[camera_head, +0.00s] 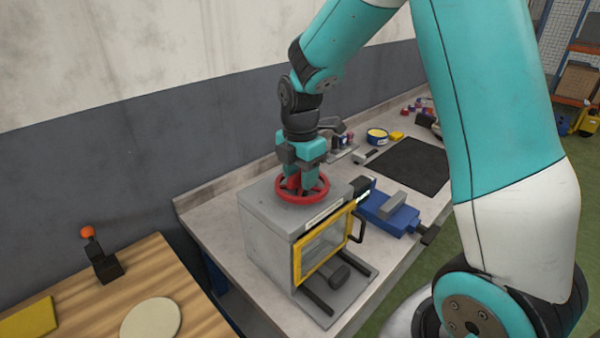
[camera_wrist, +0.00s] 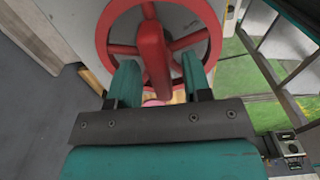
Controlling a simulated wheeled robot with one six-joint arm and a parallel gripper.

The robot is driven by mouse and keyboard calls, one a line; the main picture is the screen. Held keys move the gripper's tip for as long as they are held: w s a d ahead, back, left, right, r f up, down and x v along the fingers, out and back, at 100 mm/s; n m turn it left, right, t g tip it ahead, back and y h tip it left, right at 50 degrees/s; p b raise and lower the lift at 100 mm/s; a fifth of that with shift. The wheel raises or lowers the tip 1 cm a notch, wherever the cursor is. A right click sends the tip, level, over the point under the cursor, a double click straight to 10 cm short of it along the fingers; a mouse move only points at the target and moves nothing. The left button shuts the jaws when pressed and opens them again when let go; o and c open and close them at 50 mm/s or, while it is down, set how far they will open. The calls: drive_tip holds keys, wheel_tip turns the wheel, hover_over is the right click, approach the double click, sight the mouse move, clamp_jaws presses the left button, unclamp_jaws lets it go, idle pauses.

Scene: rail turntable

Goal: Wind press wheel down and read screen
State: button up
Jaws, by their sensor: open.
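The red press wheel (camera_head: 319,190) lies flat on top of the grey press box (camera_head: 263,207) on the bench. It also fills the upper middle of the wrist view (camera_wrist: 106,48), with spokes and a raised red bar (camera_wrist: 151,50) at its centre. My gripper (camera_head: 301,178) points down at the wheel. In the wrist view its two teal fingers (camera_wrist: 158,82) stand apart, one each side of the red bar, with gaps visible. I cannot tell whether they touch it. The press has a yellow-framed window (camera_head: 323,247). A small lit screen (camera_head: 364,194) sits by its top right corner, too small to read.
A blue vise (camera_head: 390,215) stands right of the press. A black mat (camera_head: 408,165), a yellow bowl (camera_head: 377,135) and small items lie further back on the bench (camera_head: 210,205). A wooden table (camera_head: 150,275) at left holds an orange-knobbed lever (camera_head: 100,260).

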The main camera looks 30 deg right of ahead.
clamp_jaws()
